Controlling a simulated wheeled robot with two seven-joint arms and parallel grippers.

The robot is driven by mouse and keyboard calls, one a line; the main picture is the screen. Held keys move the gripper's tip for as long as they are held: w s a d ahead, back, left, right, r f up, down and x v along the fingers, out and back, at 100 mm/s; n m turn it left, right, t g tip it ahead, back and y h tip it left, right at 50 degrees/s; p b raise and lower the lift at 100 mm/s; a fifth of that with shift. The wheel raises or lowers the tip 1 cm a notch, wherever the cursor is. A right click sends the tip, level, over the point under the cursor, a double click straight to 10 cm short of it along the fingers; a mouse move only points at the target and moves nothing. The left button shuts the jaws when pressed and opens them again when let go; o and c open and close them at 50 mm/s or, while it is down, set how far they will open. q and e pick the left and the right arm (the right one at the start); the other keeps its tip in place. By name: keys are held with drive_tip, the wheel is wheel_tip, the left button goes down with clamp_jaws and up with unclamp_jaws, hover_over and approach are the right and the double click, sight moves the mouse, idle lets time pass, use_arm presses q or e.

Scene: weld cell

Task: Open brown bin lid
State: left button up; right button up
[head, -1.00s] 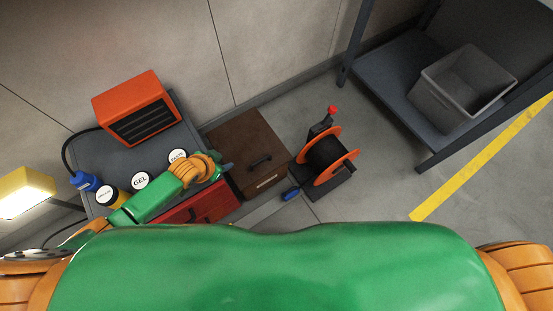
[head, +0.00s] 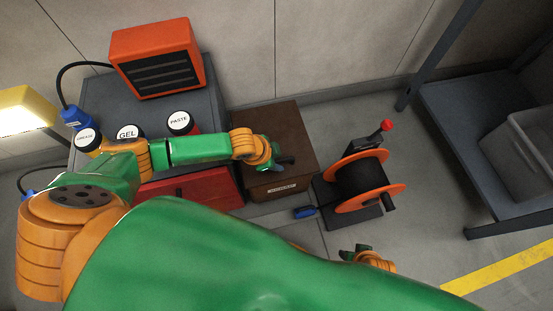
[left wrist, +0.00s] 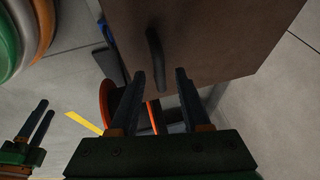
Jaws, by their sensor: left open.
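The brown bin (head: 290,125) stands on the floor right of the grey cabinet, its lid lying shut, with a pale label on its front. My left gripper (head: 287,163) is over the lid's front part and hides most of the handle in the head view. In the left wrist view the dark bar handle (left wrist: 155,50) on the brown lid (left wrist: 215,40) has its near end between the two open fingertips (left wrist: 160,73). I cannot tell whether the fingers reach around it. My right gripper (head: 356,253) is low in front of the reel, empty, fingers apart; it also shows in the left wrist view (left wrist: 42,105).
An orange cable reel (head: 360,180) with a red-knobbed crank stands close right of the bin. A red drawer box (head: 195,190) is at its left. Labelled jars (head: 128,133) and an orange heater (head: 157,58) stand on the cabinet. A grey crate (head: 520,150) sits on a shelf at right.

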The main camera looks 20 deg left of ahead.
use_arm(q)
clamp_jaws()
idle(1.4)
